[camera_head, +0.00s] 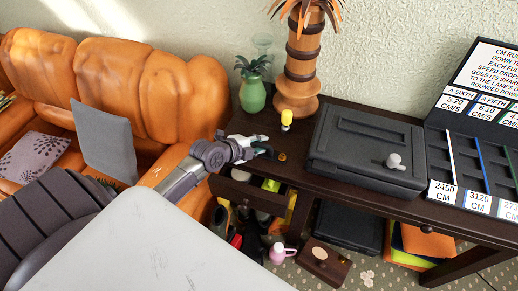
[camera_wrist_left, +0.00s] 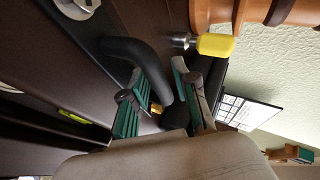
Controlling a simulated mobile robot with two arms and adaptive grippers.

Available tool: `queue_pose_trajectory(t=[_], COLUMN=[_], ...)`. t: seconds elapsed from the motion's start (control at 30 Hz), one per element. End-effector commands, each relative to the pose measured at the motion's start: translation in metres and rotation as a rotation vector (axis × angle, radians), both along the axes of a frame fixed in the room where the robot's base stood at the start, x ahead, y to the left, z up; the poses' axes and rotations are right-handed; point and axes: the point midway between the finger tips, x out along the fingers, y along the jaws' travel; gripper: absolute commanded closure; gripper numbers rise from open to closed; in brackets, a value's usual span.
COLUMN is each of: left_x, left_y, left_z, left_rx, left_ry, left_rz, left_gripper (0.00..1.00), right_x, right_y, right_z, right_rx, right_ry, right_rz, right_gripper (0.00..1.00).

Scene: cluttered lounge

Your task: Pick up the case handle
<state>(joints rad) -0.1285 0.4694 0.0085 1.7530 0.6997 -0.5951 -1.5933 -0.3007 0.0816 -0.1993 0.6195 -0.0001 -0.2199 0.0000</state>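The case handle (camera_wrist_left: 138,52) is a thick black curved bar. In the left wrist view it runs between the fingers of my left gripper (camera_wrist_left: 172,85), close to both; contact is unclear. In the head view the handle (camera_head: 268,150) is a small dark shape at the tips of my left gripper (camera_head: 256,146), low over the left end of the dark table (camera_head: 312,112). The dark grey case (camera_head: 352,135) lies shut on the table to the right, apart from the handle, with a pale grey knob (camera_head: 394,161) on its lid. My right gripper is not in view.
A yellow-handled tool (camera_head: 286,118) stands just behind my left gripper; it also shows in the left wrist view (camera_wrist_left: 214,45). A green vase (camera_head: 252,95) and a tall wooden vase (camera_head: 300,70) stand at the back. A labelled display (camera_head: 475,150) fills the table's right. An orange sofa (camera_head: 140,80) is left.

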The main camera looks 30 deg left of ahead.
Motion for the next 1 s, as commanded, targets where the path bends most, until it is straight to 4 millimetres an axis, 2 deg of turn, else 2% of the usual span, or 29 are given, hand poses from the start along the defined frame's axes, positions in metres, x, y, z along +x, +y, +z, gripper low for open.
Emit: queue_pose_trajectory(t=[0.13,0.3,0.73,0.87,1.0], left_x=[0.0,0.0,0.0,0.0,0.0], left_y=[0.0,0.0,0.001,0.0,0.0], left_z=[0.0,0.0,0.006,0.026,0.056], left_rx=[0.0,0.0,0.002,0.003,0.004], left_ry=[0.0,0.0,-0.002,-0.005,-0.006], left_rz=[0.0,0.0,-0.001,-0.003,-0.003], left_gripper=[0.73,1.0,1.0,1.0,1.0], right_x=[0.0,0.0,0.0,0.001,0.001], right_y=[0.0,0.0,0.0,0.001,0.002], right_z=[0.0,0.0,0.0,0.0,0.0], right_rx=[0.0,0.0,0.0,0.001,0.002], right_ry=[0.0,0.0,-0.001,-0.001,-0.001], right_rz=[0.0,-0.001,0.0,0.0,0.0], right_gripper=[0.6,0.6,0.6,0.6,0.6])
